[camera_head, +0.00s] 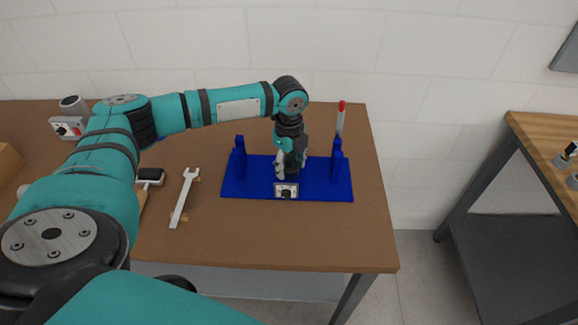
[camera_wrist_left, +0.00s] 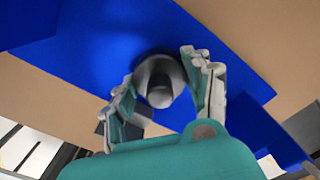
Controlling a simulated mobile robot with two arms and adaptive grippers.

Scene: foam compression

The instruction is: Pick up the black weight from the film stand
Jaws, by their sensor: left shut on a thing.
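The blue film stand (camera_head: 320,188) lies flat on the brown table, with a blue upright at its left and another at its right. My left gripper (camera_head: 291,168) points down over the middle of the stand. In the left wrist view its two fingers are on either side of the black weight (camera_wrist_left: 158,96), a round dark grey-black piece seen from above, and are shut on it. The blue plate (camera_wrist_left: 90,50) lies beneath it. Whether the weight touches the plate is hard to tell. My right gripper is not in view.
A small box with a dial (camera_head: 286,190) sits at the stand's front edge. A red-capped marker (camera_head: 340,118) stands behind the right upright. A wrench (camera_head: 184,198) lies left of the stand. The table is bare in front of the stand. Another table (camera_head: 545,130) is at the right.

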